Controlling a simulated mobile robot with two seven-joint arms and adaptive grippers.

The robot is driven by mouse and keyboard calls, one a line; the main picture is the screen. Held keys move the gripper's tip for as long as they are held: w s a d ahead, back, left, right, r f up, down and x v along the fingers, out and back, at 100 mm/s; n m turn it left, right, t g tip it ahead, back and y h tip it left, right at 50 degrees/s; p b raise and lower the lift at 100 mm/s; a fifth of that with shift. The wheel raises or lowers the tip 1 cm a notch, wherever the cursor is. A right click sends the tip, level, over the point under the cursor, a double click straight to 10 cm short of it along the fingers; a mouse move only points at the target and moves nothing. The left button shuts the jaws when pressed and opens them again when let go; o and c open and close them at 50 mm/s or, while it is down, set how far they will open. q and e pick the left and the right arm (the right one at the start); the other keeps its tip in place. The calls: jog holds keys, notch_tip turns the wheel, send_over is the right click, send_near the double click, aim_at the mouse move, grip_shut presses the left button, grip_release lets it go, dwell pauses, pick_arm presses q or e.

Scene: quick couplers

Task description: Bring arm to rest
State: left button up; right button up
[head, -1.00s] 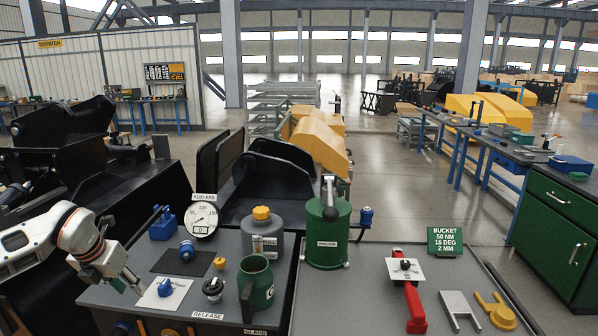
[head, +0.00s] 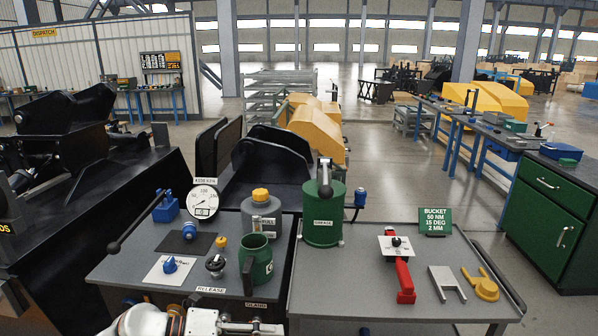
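My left gripper (head: 252,328) is at the bottom edge of the head view, in front of the left grey bench (head: 125,262). It is partly cut off, and I cannot make out whether its fingers are apart. No held object shows at it. A blue coupler piece (head: 169,265) stands on a white card, apart from the gripper. Another blue piece (head: 189,231) is on a dark mat behind it. My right gripper is not in view.
On the left bench stand a gauge (head: 203,203), a black lever (head: 140,220), a green jug (head: 262,262) and a grey can (head: 262,222). The right bench (head: 345,285) holds a green grease canister (head: 322,222), a red-handled tool (head: 404,280) and a green sign (head: 435,221).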

pick_arm(q)
jog(key=s+d+r+n+t+h, duration=0.2)
jog(key=d+n+t+h, duration=0.1)
jog(key=n, duration=0.2)
jog(key=s+a+f+n+t+y, duration=0.3)
jog(key=a+f+n+t+y, duration=0.85)
jog(key=n, duration=0.85)
jog(key=s+a+f+n+g+y, duration=0.1)
jog(key=s+a+f+n+g, duration=0.1)
jog(key=s+f, duration=0.4)
jog(key=s+a+f+n+g+y, duration=0.1)
jog(key=s+a+f+n+g, duration=0.1)
jog(key=s+f+n+g, duration=0.2)
notch_tip(320, 180, down, 3)
jog(key=shift+s+a+g, duration=0.35)
jog(key=shift+s+g, duration=0.1)
jog(key=shift+s, duration=0.45)
jog(key=shift+y, duration=0.25)
